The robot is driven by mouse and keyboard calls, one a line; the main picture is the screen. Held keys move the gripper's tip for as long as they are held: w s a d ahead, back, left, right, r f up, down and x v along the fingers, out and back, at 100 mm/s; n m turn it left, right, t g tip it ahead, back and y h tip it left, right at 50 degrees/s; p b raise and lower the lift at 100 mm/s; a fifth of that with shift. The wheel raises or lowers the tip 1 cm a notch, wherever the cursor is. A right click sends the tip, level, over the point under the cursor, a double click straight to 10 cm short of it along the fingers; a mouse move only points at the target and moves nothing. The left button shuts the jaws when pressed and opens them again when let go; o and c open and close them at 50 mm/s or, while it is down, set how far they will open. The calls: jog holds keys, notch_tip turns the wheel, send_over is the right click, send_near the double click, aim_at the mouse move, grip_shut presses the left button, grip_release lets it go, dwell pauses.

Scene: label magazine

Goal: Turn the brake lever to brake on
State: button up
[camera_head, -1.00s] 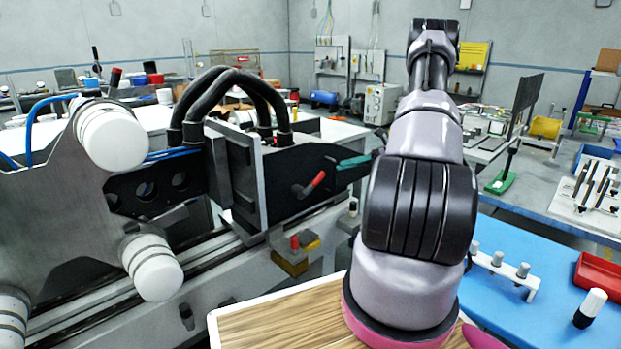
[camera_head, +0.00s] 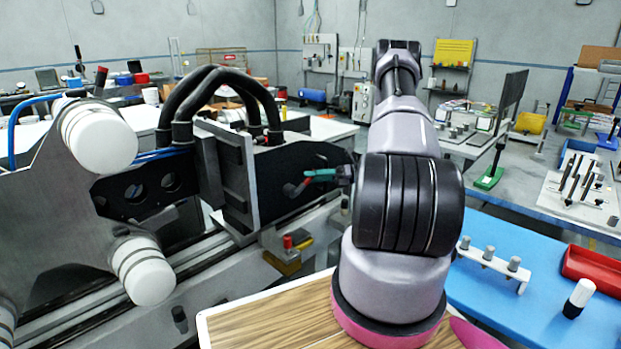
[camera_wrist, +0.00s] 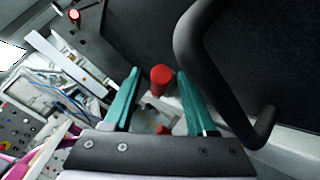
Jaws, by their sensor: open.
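The brake lever (camera_head: 299,187) has a red grip and sits on the black side plate of the machine. In the wrist view its red grip (camera_wrist: 161,79) shows end-on, between and near the tips of two teal fingers. My gripper (camera_head: 309,174) is open at the lever, and its teal fingers hide part of the red grip in the head view. In the wrist view my gripper (camera_wrist: 158,84) has a finger on either side of the grip, with gaps showing. I cannot tell how deep the grip lies between the fingers.
Thick black hoses (camera_head: 220,85) arch over the machine beside the plate. A curved black bar (camera_wrist: 215,75) passes close to the right finger in the wrist view. A red knob on a yellow block (camera_head: 287,243) stands below the lever. A wooden board (camera_head: 265,325) lies in front.

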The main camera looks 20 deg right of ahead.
jog(key=shift+w+a, duration=0.1)
jog(key=shift+a, duration=0.2)
grip_shut()
dwell(1.3)
